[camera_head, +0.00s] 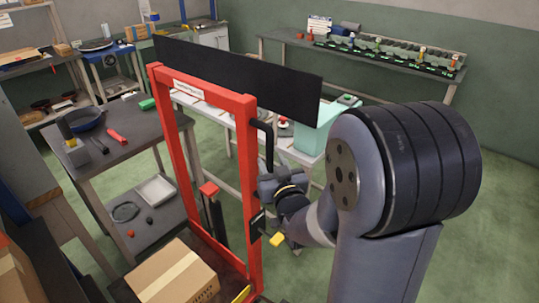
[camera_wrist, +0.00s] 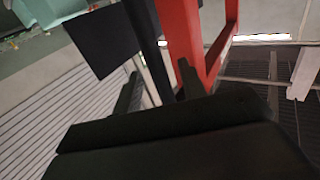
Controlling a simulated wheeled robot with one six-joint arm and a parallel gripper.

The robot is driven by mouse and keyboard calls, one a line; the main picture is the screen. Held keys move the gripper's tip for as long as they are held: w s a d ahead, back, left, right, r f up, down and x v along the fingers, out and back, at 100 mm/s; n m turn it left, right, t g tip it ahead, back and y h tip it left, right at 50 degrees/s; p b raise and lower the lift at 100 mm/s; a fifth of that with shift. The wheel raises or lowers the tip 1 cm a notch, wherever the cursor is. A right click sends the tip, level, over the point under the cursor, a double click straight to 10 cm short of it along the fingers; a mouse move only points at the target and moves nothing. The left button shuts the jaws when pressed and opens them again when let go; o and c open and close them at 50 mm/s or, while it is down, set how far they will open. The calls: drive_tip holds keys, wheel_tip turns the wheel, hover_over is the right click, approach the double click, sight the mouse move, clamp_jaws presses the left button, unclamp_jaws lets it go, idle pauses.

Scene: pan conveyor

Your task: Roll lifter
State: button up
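The lifter is a red upright frame (camera_head: 249,200) with a wide black panel (camera_head: 240,78) across its top. A black bent handle (camera_head: 267,138) sticks out from its right post. My gripper (camera_head: 268,182) is beside that post, close to the handle's lower end. In the wrist view my gripper's two dark fingers (camera_wrist: 160,85) stand apart. A dark bar (camera_wrist: 150,45) runs down between them, with gaps on both sides, and the red post (camera_wrist: 180,40) shows just behind. I cannot tell if a finger touches the bar.
A cardboard box (camera_head: 172,275) sits at the lifter's foot. A grey table (camera_head: 125,150) with a blue pan (camera_head: 82,120) stands to the left. A white table with a pale green bin (camera_head: 312,130) is behind the lifter. A long bench (camera_head: 365,60) lines the back wall, with green floor before it.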

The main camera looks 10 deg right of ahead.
sight(271, 158)
drive_tip(key=shift+w+d, duration=0.1)
drive_tip(key=shift+w, duration=1.8)
drive_tip(key=shift+c, duration=0.3)
clamp_jaws()
